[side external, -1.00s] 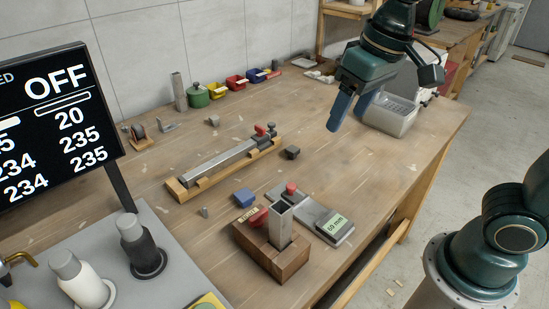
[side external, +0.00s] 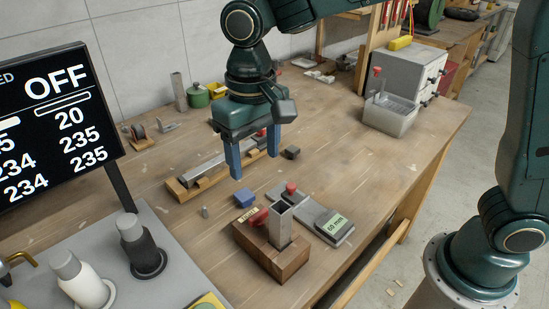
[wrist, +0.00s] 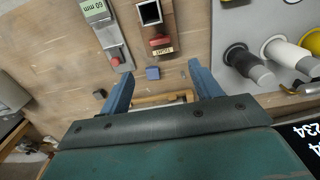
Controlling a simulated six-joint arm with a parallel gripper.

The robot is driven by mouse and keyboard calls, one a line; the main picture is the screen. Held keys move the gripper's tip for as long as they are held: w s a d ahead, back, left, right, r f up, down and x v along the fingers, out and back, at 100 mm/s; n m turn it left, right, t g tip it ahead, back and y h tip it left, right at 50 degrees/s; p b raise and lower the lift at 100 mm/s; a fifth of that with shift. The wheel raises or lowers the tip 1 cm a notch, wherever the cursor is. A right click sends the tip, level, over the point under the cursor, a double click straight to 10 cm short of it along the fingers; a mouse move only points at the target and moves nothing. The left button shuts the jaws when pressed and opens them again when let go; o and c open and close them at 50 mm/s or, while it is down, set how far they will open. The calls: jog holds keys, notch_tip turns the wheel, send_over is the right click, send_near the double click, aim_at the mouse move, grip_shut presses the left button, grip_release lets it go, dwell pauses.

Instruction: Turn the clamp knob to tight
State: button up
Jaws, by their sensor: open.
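The clamp is a wooden block (side external: 277,262) holding an upright square metal tube (side external: 281,222). A red knob (side external: 258,217) sticks out of its far left side beside a cream label (side external: 247,215). In the wrist view the knob (wrist: 160,41) shows between the tube (wrist: 150,13) and the label (wrist: 163,51), which seems to read TIGHT. My gripper (side external: 254,163) is open, pointing down, with nothing between its blue fingers. It is above the table beyond the clamp, apart from the knob, and partly covers the metal bar behind it.
A small blue block (side external: 244,197) lies just beyond the knob. A grey stop (side external: 322,220) marked 60 mm, with its own red knob (side external: 291,188), stands right of the clamp. A metal bar (side external: 203,165) lies in a wooden cradle. A grey panel with holders (side external: 167,240) is at left.

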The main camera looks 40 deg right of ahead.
aim_at(258, 214)
jog(key=shift+f, duration=0.1)
notch_tip(258, 214, down, 14)
jog(key=shift+r, duration=0.2)
dwell(0.6)
jog(key=c, duration=1)
